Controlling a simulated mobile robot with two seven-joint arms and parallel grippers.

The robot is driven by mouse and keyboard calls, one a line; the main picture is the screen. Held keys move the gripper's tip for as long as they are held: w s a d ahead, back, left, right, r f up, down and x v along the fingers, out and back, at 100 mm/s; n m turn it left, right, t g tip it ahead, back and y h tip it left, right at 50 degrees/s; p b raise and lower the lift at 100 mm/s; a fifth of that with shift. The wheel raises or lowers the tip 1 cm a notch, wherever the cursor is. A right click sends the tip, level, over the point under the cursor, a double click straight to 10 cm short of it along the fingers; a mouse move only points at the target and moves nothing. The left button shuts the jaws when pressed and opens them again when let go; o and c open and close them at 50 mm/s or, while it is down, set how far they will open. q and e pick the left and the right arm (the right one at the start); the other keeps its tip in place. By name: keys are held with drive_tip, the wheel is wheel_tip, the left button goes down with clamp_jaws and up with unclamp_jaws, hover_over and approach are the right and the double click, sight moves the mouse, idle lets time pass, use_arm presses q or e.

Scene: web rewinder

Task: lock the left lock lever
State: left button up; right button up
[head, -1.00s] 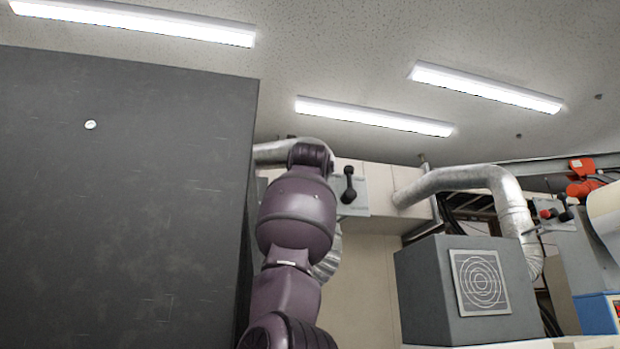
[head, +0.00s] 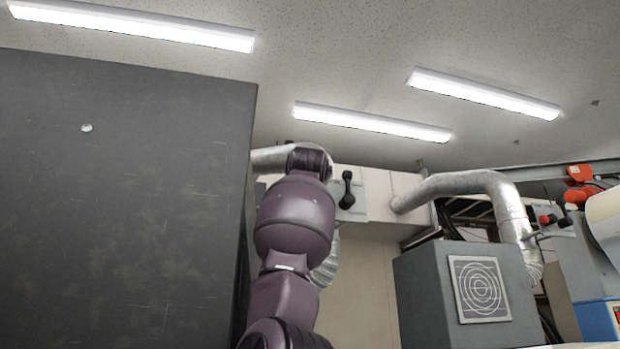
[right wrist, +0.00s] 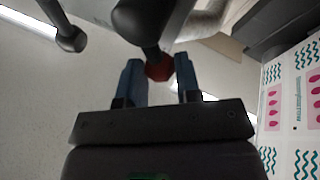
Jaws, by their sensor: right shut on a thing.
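In the right wrist view my right gripper (right wrist: 160,78) has its two blue fingers on either side of the red end (right wrist: 159,70) of a dark lever (right wrist: 143,22). It is shut on this red end. A second dark lever with a rounded black knob (right wrist: 71,39) hangs free at the upper left there. In the head view a black lever (head: 347,190) stands on a pale grey plate beside my purple arm. Red and black handles (head: 565,215) show at the far right. I cannot tell which of these is the held lever. My left gripper is out of view.
A large dark panel (head: 120,220) fills the left of the head view. A grey box (head: 430,300) and silver ducts (head: 465,182) stand to the right. A printed web (right wrist: 290,110) with pink and teal marks lies close on the right in the wrist view.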

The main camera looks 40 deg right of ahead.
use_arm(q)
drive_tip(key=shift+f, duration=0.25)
use_arm(e)
drive_tip(key=shift+f+n+t, duration=0.15)
drive_tip(key=shift+n+t, duration=0.15)
drive_tip(key=shift+n, duration=0.1)
use_arm(q)
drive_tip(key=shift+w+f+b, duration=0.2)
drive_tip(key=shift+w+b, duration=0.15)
drive_tip(key=shift+b, duration=0.65)
use_arm(e)
drive_tip(key=shift+w+a+f+n+t+y, duration=0.2)
drive_tip(key=shift+f+n+t+y, duration=1.1)
drive_tip(key=shift+n, duration=2.1)
drive_tip(key=shift+w+a+f+n+t+y, duration=0.1)
drive_tip(key=shift+a+f+n+t+y, duration=0.3)
drive_tip(key=shift+n+y, duration=2.35)
drive_tip(key=shift+w+a+f+n+t+y, duration=0.1)
drive_tip(key=shift+f+n+t+y, duration=0.8)
drive_tip(key=shift+n, duration=3.15)
drive_tip(key=shift+r+y, duration=0.1)
drive_tip(key=shift+y, duration=0.25)
drive_tip(key=o, duration=0.9)
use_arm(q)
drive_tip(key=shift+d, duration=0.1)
